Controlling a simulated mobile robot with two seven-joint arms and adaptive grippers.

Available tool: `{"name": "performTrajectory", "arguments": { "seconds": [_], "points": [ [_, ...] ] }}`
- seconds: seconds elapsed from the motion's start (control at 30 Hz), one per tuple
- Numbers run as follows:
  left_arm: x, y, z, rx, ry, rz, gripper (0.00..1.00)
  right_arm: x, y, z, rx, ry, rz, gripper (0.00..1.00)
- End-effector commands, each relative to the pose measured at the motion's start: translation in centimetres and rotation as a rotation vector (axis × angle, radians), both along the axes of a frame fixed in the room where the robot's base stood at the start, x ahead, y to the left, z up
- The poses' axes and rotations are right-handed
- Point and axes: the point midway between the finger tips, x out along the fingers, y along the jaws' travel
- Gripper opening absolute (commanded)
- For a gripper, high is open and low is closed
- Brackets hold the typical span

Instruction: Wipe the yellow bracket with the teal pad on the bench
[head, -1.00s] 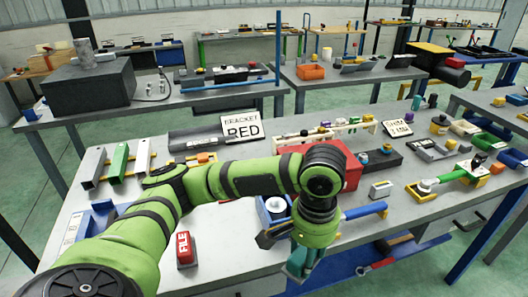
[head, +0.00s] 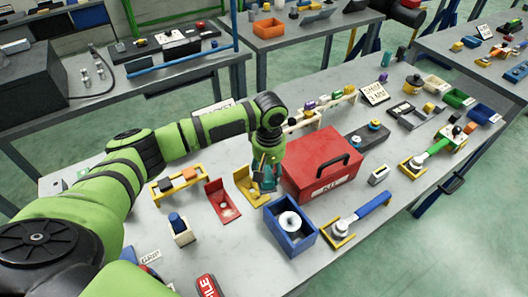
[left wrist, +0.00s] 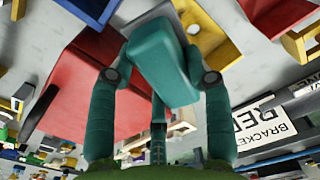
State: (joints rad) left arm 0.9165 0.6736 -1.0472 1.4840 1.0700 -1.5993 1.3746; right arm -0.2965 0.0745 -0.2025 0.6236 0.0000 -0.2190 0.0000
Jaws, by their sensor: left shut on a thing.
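The yellow bracket (head: 246,189) stands on the bench between a red bracket and the red toolbox. It shows behind the pad in the left wrist view (left wrist: 219,38). My left gripper (head: 266,166) is over the bracket, pointing down. It is shut on the teal pad (left wrist: 162,62), a block held between its teal fingers. In the head view the pad is at the bracket's right side and partly covers it. Whether the pad touches the bracket I cannot tell. My right gripper is not in view.
The red toolbox (head: 322,165) stands close to the right of my left gripper. The red bracket (head: 222,202) is on the left. A blue box (head: 291,240) with a white spool is in front. A yellow rack (head: 178,187) stands further left. Bare bench lies in front of the red bracket.

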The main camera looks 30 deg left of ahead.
Motion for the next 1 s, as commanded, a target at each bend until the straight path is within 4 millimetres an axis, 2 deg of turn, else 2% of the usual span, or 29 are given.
{"name": "performTrajectory", "arguments": {
  "seconds": [0.03, 0.07, 0.27, 0.53, 1.0],
  "points": [
    [0.3, 0.5, 0.3, 0.000, 0.002, 0.030, 0.24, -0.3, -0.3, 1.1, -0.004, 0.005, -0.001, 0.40],
    [0.4, 0.7, 0.1, 0.000, 0.004, 0.044, 0.24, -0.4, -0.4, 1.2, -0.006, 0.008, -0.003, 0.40],
    [0.7, 1.3, -0.9, -0.001, 0.000, 0.076, 0.24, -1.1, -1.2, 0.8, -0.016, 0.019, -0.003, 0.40],
    [0.8, 1.3, -2.7, -0.001, -0.002, 0.074, 0.24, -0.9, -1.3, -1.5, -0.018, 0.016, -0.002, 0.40],
    [0.7, 1.3, -6.3, -0.001, -0.001, 0.073, 0.24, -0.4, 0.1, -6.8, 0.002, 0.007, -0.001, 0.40]
  ]
}}
